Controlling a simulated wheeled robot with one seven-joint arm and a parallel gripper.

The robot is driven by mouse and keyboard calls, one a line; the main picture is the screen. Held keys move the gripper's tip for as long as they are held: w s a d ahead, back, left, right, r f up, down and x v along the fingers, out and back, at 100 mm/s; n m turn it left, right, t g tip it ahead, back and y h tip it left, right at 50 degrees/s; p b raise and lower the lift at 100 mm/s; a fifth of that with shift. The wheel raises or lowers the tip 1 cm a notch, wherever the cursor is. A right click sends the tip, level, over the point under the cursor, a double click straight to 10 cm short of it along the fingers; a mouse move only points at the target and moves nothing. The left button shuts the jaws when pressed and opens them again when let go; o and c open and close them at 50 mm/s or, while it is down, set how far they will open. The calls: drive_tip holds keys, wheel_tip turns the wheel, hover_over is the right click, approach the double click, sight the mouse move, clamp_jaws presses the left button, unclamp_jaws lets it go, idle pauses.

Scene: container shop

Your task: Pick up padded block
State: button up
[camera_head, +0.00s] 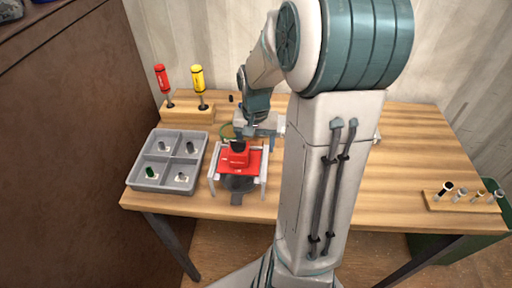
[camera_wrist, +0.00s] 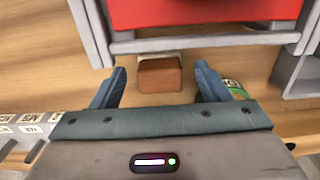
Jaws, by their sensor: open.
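A small brown block (camera_wrist: 160,76) with a paler top edge, which looks like the padded block, sits on the wooden table in the wrist view. My gripper (camera_wrist: 160,88) is open, with one blue finger on each side of the block and a gap on both sides. In the head view my gripper (camera_head: 262,128) is low over the table behind the red-topped stand. The block is hidden there behind my arm and the stand.
A red device on a pale-legged stand (camera_head: 235,158) is close to the block; its red part (camera_wrist: 200,12) fills the wrist view's top. A grey divided tray (camera_head: 134,180), a screwdriver rack (camera_head: 188,114) and a small peg rack (camera_head: 463,204) are around.

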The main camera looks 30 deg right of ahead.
sight(256, 143)
drive_tip(key=shift+f, duration=0.3)
drive_tip(key=c, duration=1.1)
drive_tip(key=shift+o, duration=0.2)
drive_tip(key=shift+r, duration=0.1)
wheel_tip(256, 143, up, 10)
drive_tip(key=shift+f, duration=0.1)
drive_tip(key=shift+o, duration=0.9)
drive_tip(key=shift+c, duration=0.4)
